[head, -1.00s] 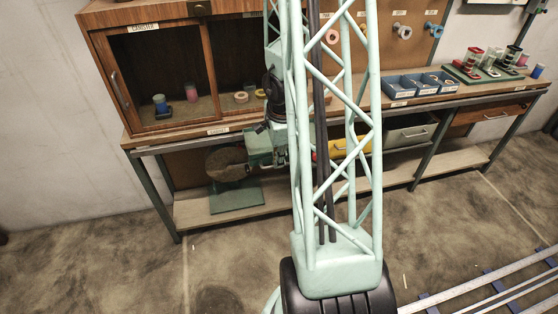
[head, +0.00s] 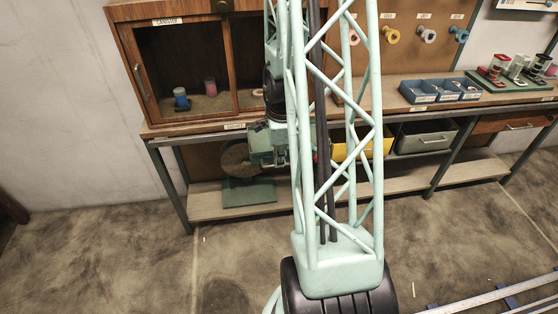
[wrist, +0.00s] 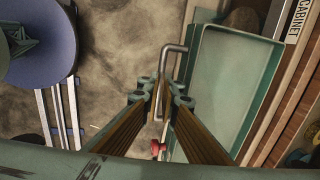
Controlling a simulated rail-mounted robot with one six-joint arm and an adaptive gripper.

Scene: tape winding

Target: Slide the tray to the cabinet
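The green tray (wrist: 235,80) lies along the bench front in the wrist view, with a bent grey handle (wrist: 167,75) on its left side. My gripper (wrist: 160,98) has its fingertips on either side of the handle and looks closed on it; the exact contact is hard to see. Part of the label also shows in the wrist view (wrist: 300,20).
A round brown stool-like disc (head: 236,160) and a green plate (head: 248,191) are under the bench. Blue bins (head: 420,92), a yellow drawer (head: 350,145) and a grey drawer (head: 427,136) are to the right. The floor in front is clear.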

